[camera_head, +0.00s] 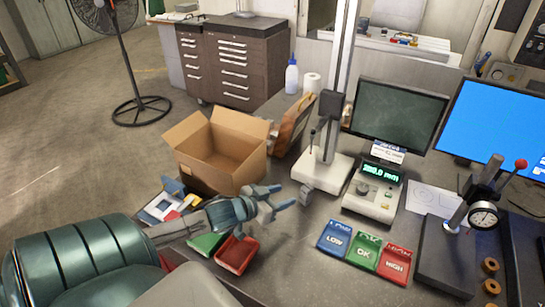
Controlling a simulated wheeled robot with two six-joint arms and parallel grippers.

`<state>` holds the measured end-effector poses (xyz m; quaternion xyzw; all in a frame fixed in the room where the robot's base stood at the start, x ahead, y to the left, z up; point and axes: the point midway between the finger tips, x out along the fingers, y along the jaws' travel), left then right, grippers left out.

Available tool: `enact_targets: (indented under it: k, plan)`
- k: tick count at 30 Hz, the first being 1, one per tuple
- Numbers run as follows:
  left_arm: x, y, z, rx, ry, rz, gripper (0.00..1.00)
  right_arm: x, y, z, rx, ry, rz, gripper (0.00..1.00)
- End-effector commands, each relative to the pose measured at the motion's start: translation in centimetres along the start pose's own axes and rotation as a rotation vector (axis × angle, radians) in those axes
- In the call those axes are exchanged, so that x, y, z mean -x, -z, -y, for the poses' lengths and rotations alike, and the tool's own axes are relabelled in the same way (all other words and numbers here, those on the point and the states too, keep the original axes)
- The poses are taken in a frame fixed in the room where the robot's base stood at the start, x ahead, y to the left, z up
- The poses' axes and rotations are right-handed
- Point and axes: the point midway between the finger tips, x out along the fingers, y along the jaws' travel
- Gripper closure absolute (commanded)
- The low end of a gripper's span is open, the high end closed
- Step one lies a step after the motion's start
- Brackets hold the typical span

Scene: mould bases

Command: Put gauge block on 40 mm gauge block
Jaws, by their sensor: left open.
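My left gripper (280,203) reaches in from the left over the table, its fingers spread apart and pointing right. A small grey block-like piece (304,195) shows just right of the fingertips, in front of the white stand base; it may be a gauge block, but it is too small to be sure. No size marking can be read, so I cannot tell which is the 40 mm gauge block. Nothing is seen between my left fingers. My right gripper is not in view.
Right of the gripper are a height stand (322,171), a digital readout box (373,193) and blue, green and red labelled bins (363,250). An open cardboard box (222,150) stands behind it. A red tray (237,255) lies below the gripper. A dial gauge stand (484,214) is at right.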

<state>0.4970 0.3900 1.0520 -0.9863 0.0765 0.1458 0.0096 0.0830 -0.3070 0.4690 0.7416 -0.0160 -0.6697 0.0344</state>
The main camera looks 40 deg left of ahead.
Motion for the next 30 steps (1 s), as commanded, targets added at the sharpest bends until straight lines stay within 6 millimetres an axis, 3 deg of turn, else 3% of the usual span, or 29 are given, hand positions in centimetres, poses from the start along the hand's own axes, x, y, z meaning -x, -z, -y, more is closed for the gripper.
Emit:
enact_targets:
  k: [3, 10, 30]
  plan:
    - [1.3, 0.3, 0.1, -0.001, 0.004, 0.001, 0.51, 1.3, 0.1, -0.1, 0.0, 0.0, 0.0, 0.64]
    - [2.7, 0.1, 0.0, 0.0, 0.002, 0.0, 0.51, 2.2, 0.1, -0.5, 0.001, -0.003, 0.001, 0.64]
    - [2.9, 0.0, 0.0, 0.002, 0.0, -0.001, 0.51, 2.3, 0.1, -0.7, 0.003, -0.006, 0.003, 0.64]
